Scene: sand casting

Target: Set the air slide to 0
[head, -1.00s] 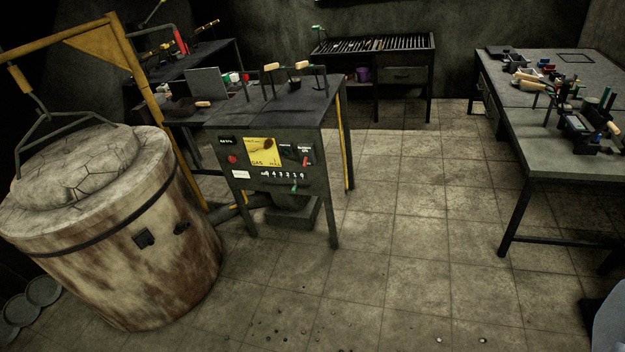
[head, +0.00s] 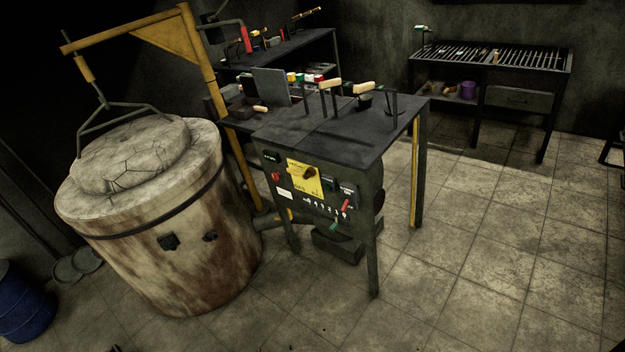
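The control panel (head: 309,190) is on the front of a dark metal table, right of the furnace. Low on the panel is the air slide's row of white marks (head: 325,208), too small to read surely. A small green handle (head: 334,226) sits just below the row, toward its right part; its exact setting cannot be told. My gripper is not in view.
A large round furnace (head: 170,235) with a stone lid stands left of the panel, under a yellow hoist frame (head: 205,60). A blue barrel (head: 24,305) is at lower left. A grated bench (head: 490,60) stands behind. Tiled floor in front and to the right is clear.

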